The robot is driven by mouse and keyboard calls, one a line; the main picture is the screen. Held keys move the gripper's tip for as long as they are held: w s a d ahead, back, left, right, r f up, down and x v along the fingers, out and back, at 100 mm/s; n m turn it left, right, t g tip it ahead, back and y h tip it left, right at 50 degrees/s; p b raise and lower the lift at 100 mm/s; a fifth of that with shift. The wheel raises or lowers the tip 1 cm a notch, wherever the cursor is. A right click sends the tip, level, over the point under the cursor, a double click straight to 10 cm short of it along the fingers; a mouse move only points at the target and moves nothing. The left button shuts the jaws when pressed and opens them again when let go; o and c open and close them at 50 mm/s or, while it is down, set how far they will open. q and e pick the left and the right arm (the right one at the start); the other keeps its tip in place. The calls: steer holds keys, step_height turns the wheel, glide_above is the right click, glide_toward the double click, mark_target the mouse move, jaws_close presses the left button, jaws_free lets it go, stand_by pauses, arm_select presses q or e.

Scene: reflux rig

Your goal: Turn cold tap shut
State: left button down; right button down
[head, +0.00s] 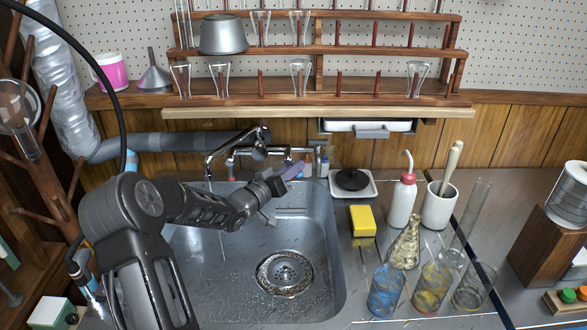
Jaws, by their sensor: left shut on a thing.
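The metal faucet (255,135) stands at the back of the sink, its curved spout reaching left over the basin. My left gripper (284,180) is at the faucet's right side, near the back rim of the sink. It is shut on a purple-blue piece (293,171), which looks like the cold tap's handle. The fingers partly hide it, and its exact angle is hard to tell. I cannot tell whether water runs from the spout. My right gripper is not in view.
The steel sink (325,255) has a round drain (285,273). A wooden glassware rack (350,52) hangs above. The basin's front right is free.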

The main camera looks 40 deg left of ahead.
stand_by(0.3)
arm_select(q)
steer(key=shift+s+a+m+g+y+p, duration=0.1)
steer(key=shift+a+m+g+y+p, duration=0.05)
steer(key=shift+m+g+p, duration=0.55)
steer(key=shift+s+a+m+g+y+p, duration=0.15)
steer(key=shift+m+g+p, duration=0.35)
steer(key=shift+p, duration=0.4)
steer(key=shift+s+a+m+g+y+p, duration=0.1)
steer(key=shift+a+m+g+y+p, duration=0.15)
steer(key=shift+m+g+p, duration=0.35)
steer(key=shift+s+a+f+m+g+y+p, duration=0.1)
steer(key=shift+f+m+g+y+p, duration=0.2)
steer(key=shift+m, duration=0.2)
steer(key=shift+r, duration=0.1)
steer(key=c, duration=1.4)
jaws_free()
steer(key=shift+c, duration=0.2)
steer(key=v, duration=0.7)
steer(key=shift+s+p, duration=0.35)
steer(key=shift+s, duration=0.05)
